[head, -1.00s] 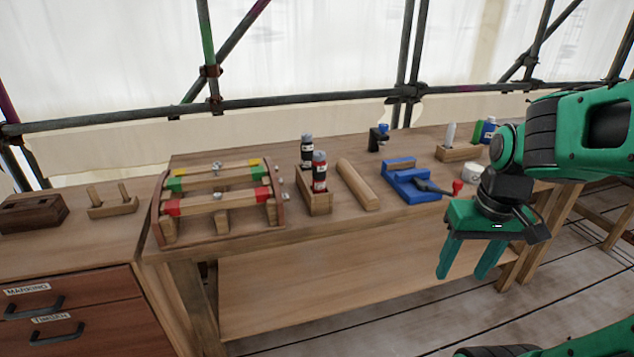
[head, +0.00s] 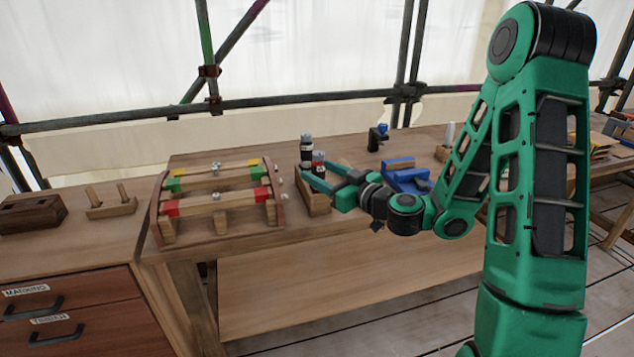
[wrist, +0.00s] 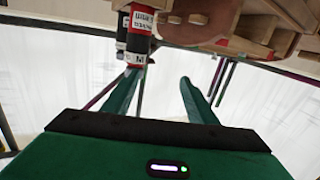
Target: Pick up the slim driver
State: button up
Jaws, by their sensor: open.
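Two upright drivers stand in a small wooden holder (head: 316,205) on the bench. The rear one is dark with a grey top (head: 306,146). The front one has a red band and a grey top (head: 318,157). I cannot tell which is the slim driver; the labels are not readable. My gripper (head: 312,170) is open and reaches left across the holder, its fingers partly covering the front driver. In the wrist view, which looks upside down, the red-banded driver (wrist: 139,42) is by the left fingertip, with the dark one (wrist: 121,38) beside it. Between the fingers (wrist: 161,77) I see no driver.
A blue vise-like tool (head: 400,172) and a small black stand with a blue top (head: 378,138) are to the right. A drawer cabinet (head: 80,310) is at the left.

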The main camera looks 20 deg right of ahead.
aim_at(321, 161)
jog(key=d+m+h, duration=0.1)
jog(key=w+d+m+t, duration=0.1)
jog(key=d, duration=0.1)
jog(key=shift+w+h, duration=0.2)
jog(key=shift+h, duration=0.2)
jog(key=shift+t+h, duration=0.3)
jog(key=shift+d+x, duration=0.2)
jog(key=shift+x, duration=1.2)
jog(key=shift+d+x, duration=0.15)
jog(key=shift+x, duration=1.25)
jog(key=x, duration=0.5)
jog(key=shift+w+a, duration=0.2)
jog(key=shift+a, duration=0.05)
jog(key=shift+r, duration=0.1)
grip_shut()
